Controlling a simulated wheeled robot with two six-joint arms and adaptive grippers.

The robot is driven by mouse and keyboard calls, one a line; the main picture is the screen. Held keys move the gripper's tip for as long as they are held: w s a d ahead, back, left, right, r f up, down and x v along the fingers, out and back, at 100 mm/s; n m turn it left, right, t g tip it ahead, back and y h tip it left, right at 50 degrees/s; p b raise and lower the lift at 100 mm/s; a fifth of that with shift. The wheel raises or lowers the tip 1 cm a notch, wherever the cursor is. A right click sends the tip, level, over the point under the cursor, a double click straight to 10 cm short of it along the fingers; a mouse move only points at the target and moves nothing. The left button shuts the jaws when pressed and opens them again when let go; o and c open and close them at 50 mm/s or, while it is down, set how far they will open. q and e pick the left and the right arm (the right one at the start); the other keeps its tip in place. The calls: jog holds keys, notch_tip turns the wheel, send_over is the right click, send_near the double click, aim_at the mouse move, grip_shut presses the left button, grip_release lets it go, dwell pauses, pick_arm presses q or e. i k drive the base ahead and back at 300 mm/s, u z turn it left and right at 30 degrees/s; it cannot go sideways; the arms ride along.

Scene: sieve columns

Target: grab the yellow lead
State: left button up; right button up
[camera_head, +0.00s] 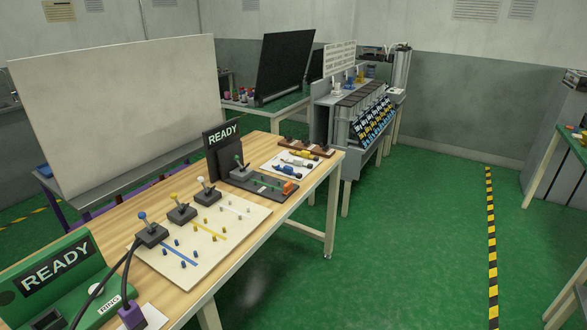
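A small yellow-ended piece (301,153) lies on a white sheet (268,165) near the far end of the wooden table. A white piece (297,162) and a blue piece (286,170) lie beside it. They are too small to tell whether any is a lead. A yellow-topped lever block (182,213) stands on a pale panel (245,220), with a yellow stripe (210,230) in front of it. Neither of my grippers is in view.
A green READY box (55,268) and a purple plug (132,316) with black cables are at the near left. A black READY stand (222,150) rises behind a dark base. A grey machine (360,115) stands beyond.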

aim_at(306, 154)
jog(key=u, duration=0.55)
jog(key=k, duration=0.25)
jog(key=z, duration=1.75)
jog(key=i, duration=2.4)
jog(key=z, duration=0.3)
jog(key=i, duration=1.3)
jog(key=u, duration=0.75)
jog(key=i, duration=0.85)
jog(key=u, duration=0.85)
